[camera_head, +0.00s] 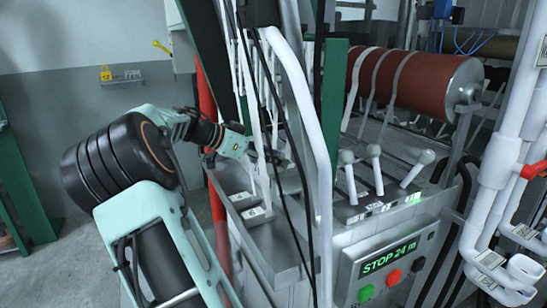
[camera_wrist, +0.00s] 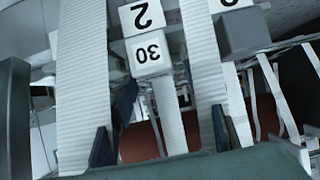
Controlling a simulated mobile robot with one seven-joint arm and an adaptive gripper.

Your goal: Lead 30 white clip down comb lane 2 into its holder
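In the wrist view a white clip marked 30 (camera_wrist: 151,54) shows upside down. A white block marked 2 (camera_wrist: 142,16) sits right against it at the top edge. A white webbing strip (camera_wrist: 171,115) runs from the clip down the picture, between the dark fingers of my gripper (camera_wrist: 172,118). The fingers stand apart, with gaps on both sides of that strip. In the head view my gripper (camera_head: 268,154) reaches among the hanging white strips beside the metal frame. Clip 30 cannot be told apart there, and I cannot tell which part is its holder.
Other white strips (camera_wrist: 82,85) hang close on both sides of my gripper. A grey block (camera_wrist: 243,34) is at upper right. In the head view, white posts, a brown roller (camera_head: 410,85), levers (camera_head: 375,165) and a panel reading STOP 24 m (camera_head: 390,256) stand to the right.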

